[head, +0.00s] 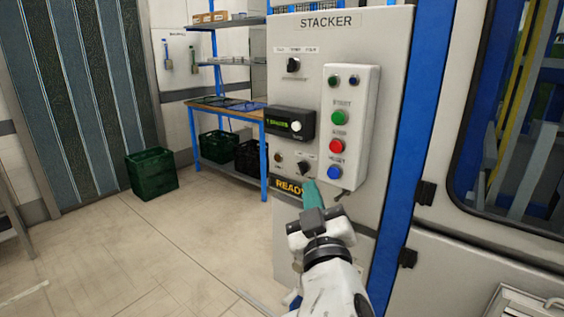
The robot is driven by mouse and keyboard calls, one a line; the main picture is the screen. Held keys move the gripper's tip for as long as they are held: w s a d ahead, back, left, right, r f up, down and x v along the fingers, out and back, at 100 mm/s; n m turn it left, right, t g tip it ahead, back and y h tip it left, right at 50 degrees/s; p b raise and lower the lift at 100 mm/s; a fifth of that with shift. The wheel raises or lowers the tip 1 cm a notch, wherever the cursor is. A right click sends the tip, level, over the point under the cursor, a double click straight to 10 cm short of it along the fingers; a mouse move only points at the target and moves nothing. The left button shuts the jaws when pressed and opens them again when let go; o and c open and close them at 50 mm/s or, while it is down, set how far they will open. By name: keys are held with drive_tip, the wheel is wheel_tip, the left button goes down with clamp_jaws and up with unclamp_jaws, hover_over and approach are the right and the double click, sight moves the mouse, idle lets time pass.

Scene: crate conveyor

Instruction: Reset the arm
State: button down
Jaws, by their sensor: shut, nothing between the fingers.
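My gripper (314,195) is in the lower middle of the head view, with teal fingers pointing up. It is shut and empty. It is in front of the lower part of the grey STACKER control panel (300,215), just right of the READY label (289,186) and partly over it. I cannot tell whether the fingertips touch the panel. A raised button box (363,100) on the panel carries a green button (338,118), a red button (336,146) and a blue button (334,172).
A dark green crate (151,172) stands on the floor at left. A blue-framed shelf (264,150) with crates stands behind the panel. A blue post (400,160) and a windowed machine door (460,255) are on the right.

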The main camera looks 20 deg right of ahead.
drive_tip(key=s+d+f+m+g, duration=0.1)
drive_tip(key=s+d+f+g, duration=0.2)
drive_tip(key=f, duration=0.5)
drive_tip(key=s+d+f+m+g, duration=0.2)
drive_tip(key=s+d+f+g, duration=0.2)
drive_tip(key=f, duration=0.4)
drive_tip(key=s+d+f+m+g, duration=0.1)
drive_tip(key=s+d+f+g, duration=0.2)
drive_tip(key=f, duration=0.5)
drive_tip(key=s+f+g+y, duration=0.2)
drive_tip(key=s+f+g, duration=0.3)
drive_tip(key=s, duration=0.8)
drive_tip(key=s+a+f+g+y, duration=0.1)
drive_tip(key=s+f+g, duration=0.4)
drive_tip(key=s+f, duration=0.6)
drive_tip(key=shift+s+f+y, duration=0.35)
drive_tip(key=shift+s+y, duration=0.05)
drive_tip(key=shift+s, duration=0.75)
